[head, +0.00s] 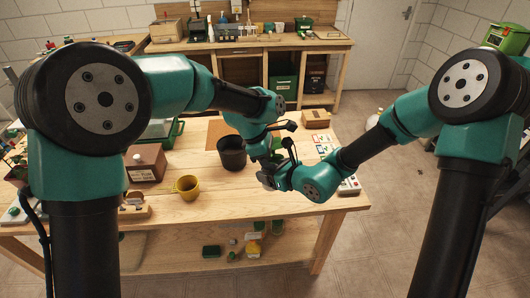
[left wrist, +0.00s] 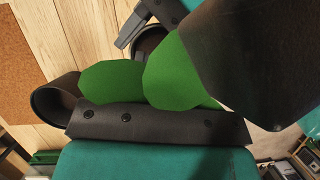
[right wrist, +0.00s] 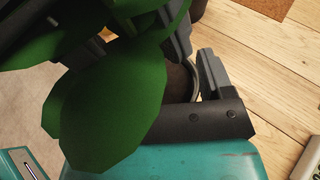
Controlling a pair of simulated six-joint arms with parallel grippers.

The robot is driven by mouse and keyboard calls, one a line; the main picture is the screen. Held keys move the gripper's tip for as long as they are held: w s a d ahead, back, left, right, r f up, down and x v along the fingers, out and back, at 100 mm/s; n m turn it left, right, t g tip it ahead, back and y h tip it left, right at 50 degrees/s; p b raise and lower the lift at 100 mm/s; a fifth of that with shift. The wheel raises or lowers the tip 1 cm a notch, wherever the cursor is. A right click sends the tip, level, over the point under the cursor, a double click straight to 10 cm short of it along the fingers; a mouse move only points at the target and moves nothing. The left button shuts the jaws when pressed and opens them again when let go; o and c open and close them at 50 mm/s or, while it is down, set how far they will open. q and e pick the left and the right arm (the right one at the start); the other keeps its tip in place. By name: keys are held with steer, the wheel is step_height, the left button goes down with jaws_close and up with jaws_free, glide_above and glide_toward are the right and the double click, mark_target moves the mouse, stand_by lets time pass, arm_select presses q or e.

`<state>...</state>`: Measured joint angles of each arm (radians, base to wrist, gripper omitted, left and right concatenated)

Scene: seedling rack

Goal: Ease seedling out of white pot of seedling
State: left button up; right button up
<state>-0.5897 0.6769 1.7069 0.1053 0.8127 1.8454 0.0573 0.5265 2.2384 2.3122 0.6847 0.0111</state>
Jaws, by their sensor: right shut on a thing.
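The seedling shows as broad green leaves (left wrist: 112,82) in the left wrist view and large leaves (right wrist: 115,105) in the right wrist view. Its pot (right wrist: 187,82), dark soil inside a pale rim, is partly seen between the fingers of my right gripper (right wrist: 198,72), which is shut on it. My right gripper also shows in the head view (head: 268,177), over the table's right part. My left gripper is close above the plant, its dark body (left wrist: 155,125) against the leaves. The stem is hidden.
A black pot (head: 231,153) stands on the wooden table (head: 215,220), left of my grippers. A yellow pot (head: 187,190) and a brown box (head: 146,165) are farther left. A cardboard box (head: 315,118) and seed packets (head: 323,140) lie to the right. The front middle is clear.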

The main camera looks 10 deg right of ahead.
arm_select(q)
steer(key=shift+f, duration=0.1)
steer(key=shift+c, duration=0.4)
jaws_close()
steer(key=shift+r, duration=0.8)
steer(key=shift+r, duration=0.3)
stand_by(0.5)
